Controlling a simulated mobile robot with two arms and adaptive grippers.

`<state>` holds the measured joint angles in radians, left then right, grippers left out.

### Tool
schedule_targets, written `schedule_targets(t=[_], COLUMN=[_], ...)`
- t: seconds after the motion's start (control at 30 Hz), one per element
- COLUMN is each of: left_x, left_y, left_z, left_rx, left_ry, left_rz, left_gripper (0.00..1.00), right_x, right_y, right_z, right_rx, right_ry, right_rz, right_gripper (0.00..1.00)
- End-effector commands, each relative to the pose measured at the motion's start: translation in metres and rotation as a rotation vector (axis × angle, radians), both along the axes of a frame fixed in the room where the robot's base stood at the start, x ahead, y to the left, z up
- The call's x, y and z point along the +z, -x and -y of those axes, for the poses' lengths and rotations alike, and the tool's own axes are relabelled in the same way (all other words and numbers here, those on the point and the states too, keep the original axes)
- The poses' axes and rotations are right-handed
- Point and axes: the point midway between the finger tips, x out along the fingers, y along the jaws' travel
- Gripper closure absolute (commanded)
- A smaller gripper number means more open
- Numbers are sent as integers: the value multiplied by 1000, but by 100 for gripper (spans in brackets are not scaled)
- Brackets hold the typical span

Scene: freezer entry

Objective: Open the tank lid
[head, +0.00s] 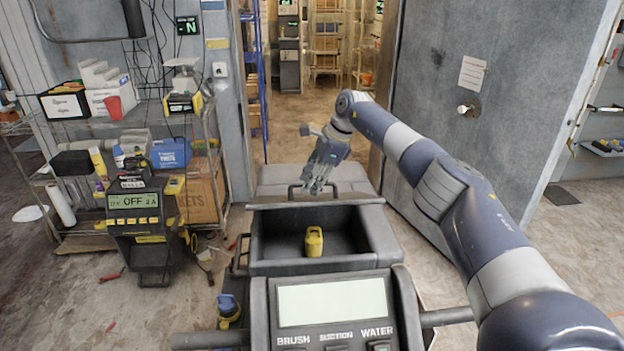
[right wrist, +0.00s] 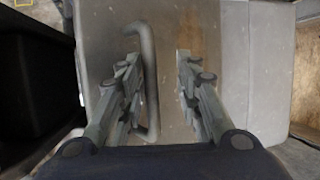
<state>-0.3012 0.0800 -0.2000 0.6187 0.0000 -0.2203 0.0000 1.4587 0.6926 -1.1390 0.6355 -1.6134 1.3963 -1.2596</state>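The grey tank lid (head: 273,178) is at the back of a floor-cleaning machine, behind its open tray, and looks closed. A dark bar handle (head: 292,192) is on the lid. My right gripper (head: 316,186) points down over the lid at the handle. In the right wrist view my right gripper (right wrist: 158,57) is open, and the handle (right wrist: 151,85) runs between its fingers, nearer the left finger. I cannot tell whether that finger touches it. The lid (right wrist: 107,32) fills the middle of that view. My left gripper is not in view.
A yellow bottle (head: 314,242) stands in the machine's tray (head: 372,258). The control panel (head: 332,303) is in front. A loaded shelf (head: 215,165) and a dark OFF-display unit (head: 140,222) stand left. A large grey door (head: 500,60) stands right, behind my arm.

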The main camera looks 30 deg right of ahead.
Motion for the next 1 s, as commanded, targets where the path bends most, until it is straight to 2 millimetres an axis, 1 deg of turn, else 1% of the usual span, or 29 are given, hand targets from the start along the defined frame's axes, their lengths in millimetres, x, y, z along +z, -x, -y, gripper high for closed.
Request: schedule_targets(t=[0.17, 0.27, 0.37, 0.6, 0.7, 0.8, 1.0], left_x=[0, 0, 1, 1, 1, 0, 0], left_y=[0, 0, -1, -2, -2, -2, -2], left_z=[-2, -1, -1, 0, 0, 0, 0], left_rx=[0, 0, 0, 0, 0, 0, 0], left_ry=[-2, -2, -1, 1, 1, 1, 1], left_rz=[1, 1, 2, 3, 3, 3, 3], left_gripper=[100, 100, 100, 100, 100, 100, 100], right_x=[3, 10, 25, 71, 86, 98, 107], right_y=[0, 2, 6, 21, 27, 31, 34], right_z=[-1, 1, 7, 21, 26, 30, 33], right_rx=[1, 1, 0, 1, 1, 1, 1], right_ry=[-2, -3, -3, -3, -3, -2, -3], right_rz=[2, 3, 3, 1, 0, -1, -3], right_gripper=[69, 69, 69, 69, 69, 69, 69])
